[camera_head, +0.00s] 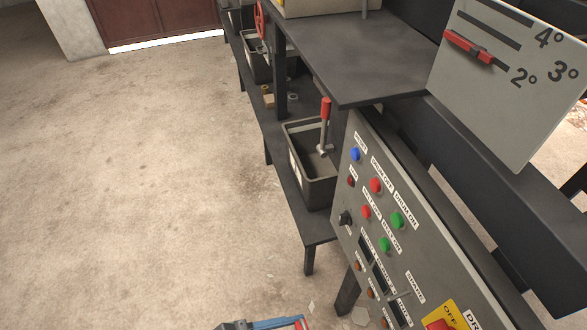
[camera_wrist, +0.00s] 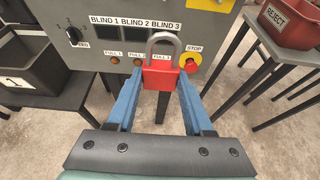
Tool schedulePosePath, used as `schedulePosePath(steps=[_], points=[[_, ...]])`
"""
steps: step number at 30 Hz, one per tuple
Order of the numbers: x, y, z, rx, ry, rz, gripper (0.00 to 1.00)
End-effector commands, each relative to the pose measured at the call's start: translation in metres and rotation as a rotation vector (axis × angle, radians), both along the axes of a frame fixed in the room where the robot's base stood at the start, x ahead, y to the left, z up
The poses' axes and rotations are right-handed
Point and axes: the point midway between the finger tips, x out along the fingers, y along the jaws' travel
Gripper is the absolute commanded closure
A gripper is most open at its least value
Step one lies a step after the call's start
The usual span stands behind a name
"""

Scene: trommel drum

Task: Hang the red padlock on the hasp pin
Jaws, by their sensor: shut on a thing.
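My gripper (camera_wrist: 160,88) is shut on the red padlock (camera_wrist: 160,76) in the wrist view. The two blue fingers press on the sides of its body. The grey U-shaped shackle stands up from the body, in front of the grey control panel (camera_wrist: 121,45) as seen from the wrist. In the head view only the blue top of my gripper (camera_head: 262,324) shows at the bottom edge, with a sliver of red beside it. I cannot make out the hasp pin. A yellow plate (camera_head: 436,313) with OFF lettering and a red part sits low on the panel.
The panel carries several coloured buttons and a black knob (camera_head: 345,218). A red-handled lever (camera_head: 325,115) stands by a dark bin (camera_head: 316,203) on the bench. A red REJECT bin (camera_wrist: 290,28) stands at right in the wrist view. The floor at left is clear.

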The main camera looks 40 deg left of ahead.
Motion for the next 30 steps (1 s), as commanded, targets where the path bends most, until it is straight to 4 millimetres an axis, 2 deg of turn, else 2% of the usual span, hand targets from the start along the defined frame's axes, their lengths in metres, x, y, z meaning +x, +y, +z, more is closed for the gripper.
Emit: schedulePosePath(steps=[11,30], points=[[-0.001,0.001,0.003,-0.001,-0.001,0.0,1.0],[-0.016,0.012,0.003,0.0,-0.001,0.0,1.0]])
